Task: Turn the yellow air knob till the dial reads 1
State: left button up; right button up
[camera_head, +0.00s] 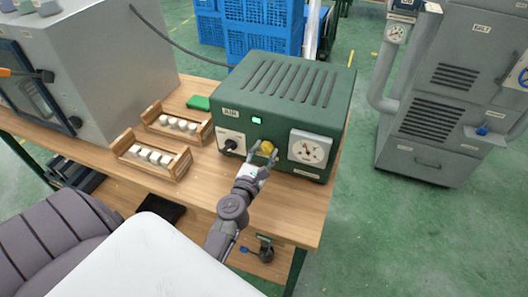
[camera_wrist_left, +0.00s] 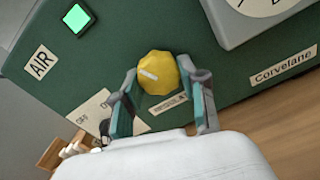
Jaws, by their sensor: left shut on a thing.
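The green air box (camera_head: 290,85) stands on the wooden bench. Its yellow knob (camera_head: 266,147) sits on the front face, between a black switch (camera_head: 231,145) and a white round dial (camera_head: 307,151). The dial's needle is too small to read for certain. My left gripper (camera_head: 261,157) is at the knob. In the left wrist view the yellow knob (camera_wrist_left: 158,72) lies between the two fingers of my left gripper (camera_wrist_left: 160,90), with its white mark slanting. Only the lower edge of the dial (camera_wrist_left: 262,12) shows there. My right gripper is not in view.
Two wooden racks with white pieces (camera_head: 152,153) stand left of the box, with a green block (camera_head: 198,102) behind. A grey cabinet (camera_head: 90,65) fills the bench's left end. The bench's front edge (camera_head: 285,236) is close below the box. A grey machine (camera_head: 450,95) stands apart at right.

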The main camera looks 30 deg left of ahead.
aim_at(269, 120)
pick_arm(q)
jog(key=shift+f+n, duration=0.1)
jog(key=shift+n, duration=1.5)
jog(key=shift+d, duration=0.1)
jog(key=o, duration=1.1)
jog(key=shift+o, duration=0.2)
jog(key=shift+w+a+r, duration=0.1)
jog(key=shift+r, duration=0.45)
jog(key=shift+w+a+r, duration=0.1)
jog(key=shift+r, duration=0.45)
jog(key=shift+s+d+r, duration=0.1)
jog(key=shift+s+r, duration=0.05)
jog(key=shift+r, duration=0.1)
notch_tip(269, 120, up, 7)
jog(key=shift+d+r, duration=0.1)
jog(key=shift+r, duration=0.1)
